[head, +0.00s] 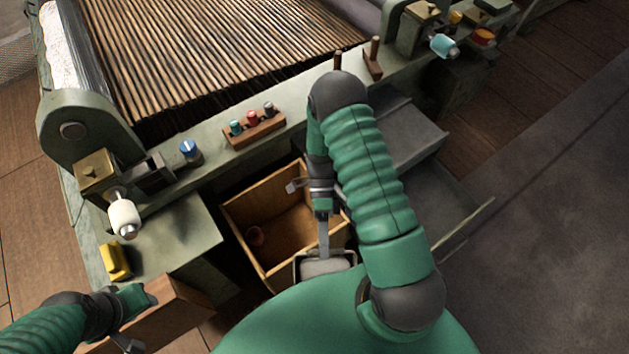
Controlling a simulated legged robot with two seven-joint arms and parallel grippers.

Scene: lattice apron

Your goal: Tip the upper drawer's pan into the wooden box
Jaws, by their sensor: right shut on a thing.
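The wooden box (240,238) stands open below the machine's front rail, with a small dark red round thing (255,237) inside at its left. My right gripper (321,205) is over the box and shut on the handle of a grey metal pan (325,265). The pan hangs below the gripper at the box's near right corner, partly hidden by my own body. A pale grey surface shows in it; I cannot tell whether that is its load. Open grey drawers (432,190) are at the right, partly behind my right arm. My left gripper (138,318) is at the lower left, its fingers mostly hidden.
A brown wooden panel (180,305) is beside my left gripper. A green cabinet (170,235) carries a yellow thing (115,261). A rack of spools (254,127) and a blue-topped knob (189,150) are on the rail. Grey floor at the right is clear.

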